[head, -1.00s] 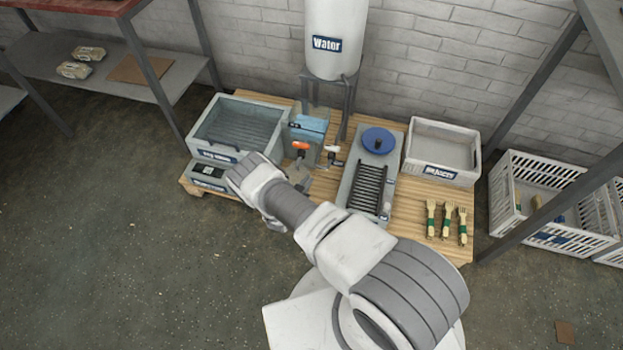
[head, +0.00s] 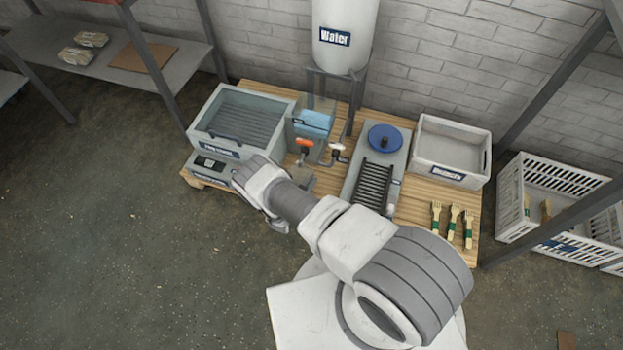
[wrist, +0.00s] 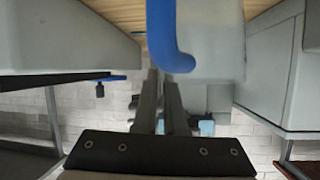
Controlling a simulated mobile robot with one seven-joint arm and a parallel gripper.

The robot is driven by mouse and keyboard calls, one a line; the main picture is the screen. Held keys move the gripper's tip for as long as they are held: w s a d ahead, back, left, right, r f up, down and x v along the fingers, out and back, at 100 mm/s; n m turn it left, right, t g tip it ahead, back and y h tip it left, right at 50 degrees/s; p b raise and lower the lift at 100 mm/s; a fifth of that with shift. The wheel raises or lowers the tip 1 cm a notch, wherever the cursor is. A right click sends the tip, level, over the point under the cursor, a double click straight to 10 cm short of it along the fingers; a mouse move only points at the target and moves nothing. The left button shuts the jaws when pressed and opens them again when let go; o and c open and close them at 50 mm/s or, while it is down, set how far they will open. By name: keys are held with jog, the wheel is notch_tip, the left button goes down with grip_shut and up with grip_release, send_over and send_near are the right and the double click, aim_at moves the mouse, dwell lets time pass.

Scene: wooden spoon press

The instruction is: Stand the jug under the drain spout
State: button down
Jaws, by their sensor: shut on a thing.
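The jug, with a blue handle (wrist: 167,40) and a pale grey body (wrist: 218,40), fills the top middle of the wrist view. My gripper (wrist: 160,80) is shut on the handle, its two dark fingers meeting it from below in the picture. In the head view my wrist hides the fingers, and I cannot make out the jug clearly. The small tank (head: 313,122) of blue water has an orange-handled drain tap (head: 305,143) low on its front, just beyond my wrist. The spout's mouth is hard to see, and I cannot tell whether the jug is under it.
A grey bin (head: 240,115) and a box with a dark display (head: 210,163) stand left of the tank. A rodded unit with a blue disc (head: 385,138) and a pale crate (head: 450,150) stand right. Wooden utensils (head: 454,222) lie at the pallet's front right. The water drum (head: 345,40) stands behind.

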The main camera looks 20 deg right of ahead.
jog(key=c, duration=1.4)
grip_release()
jog(key=shift+f, duration=0.1)
jog(key=o, duration=0.4)
jog(key=shift+s+a, duration=0.1)
